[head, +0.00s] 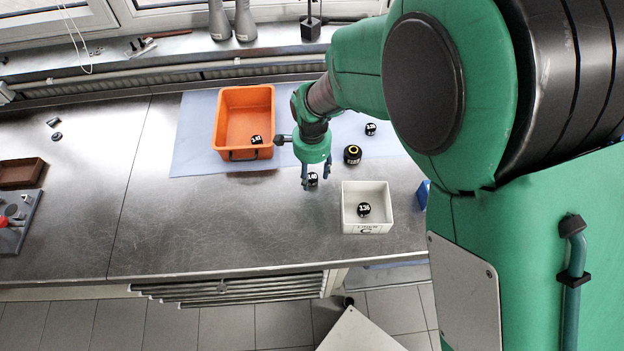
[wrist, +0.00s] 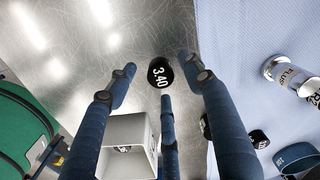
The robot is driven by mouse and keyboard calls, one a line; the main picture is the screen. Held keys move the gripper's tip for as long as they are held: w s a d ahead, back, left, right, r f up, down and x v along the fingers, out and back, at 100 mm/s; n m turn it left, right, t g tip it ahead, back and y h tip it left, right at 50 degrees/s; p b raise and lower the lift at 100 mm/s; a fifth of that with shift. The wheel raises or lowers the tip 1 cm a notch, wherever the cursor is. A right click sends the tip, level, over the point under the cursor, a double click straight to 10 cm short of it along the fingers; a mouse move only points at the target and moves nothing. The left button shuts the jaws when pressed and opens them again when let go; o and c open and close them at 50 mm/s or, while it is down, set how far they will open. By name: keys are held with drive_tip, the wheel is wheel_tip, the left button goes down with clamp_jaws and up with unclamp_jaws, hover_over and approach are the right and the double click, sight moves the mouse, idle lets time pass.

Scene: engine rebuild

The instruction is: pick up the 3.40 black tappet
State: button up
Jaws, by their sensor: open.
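The black 3.40 tappet (head: 313,178) stands on the bare metal worktop, just in front of the blue mat and to the left of the white box. In the wrist view the tappet (wrist: 159,73) shows its white 3.40 label, lying beyond and between the spread fingers. My gripper (head: 316,181) is open and above the tappet, its fingers overlapping it in the head view. Whether any finger touches the tappet, I cannot tell.
A white box (head: 381,227) holding a tappet labelled 3.36 (head: 363,209) stands close on the right. A black tappet with a yellow ring (head: 352,154) and another black one (head: 370,129) stand behind. An orange bin (head: 222,120) holds one too.

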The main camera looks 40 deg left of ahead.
drive_tip(key=shift+f, duration=0.85)
drive_tip(key=c, duration=1.2)
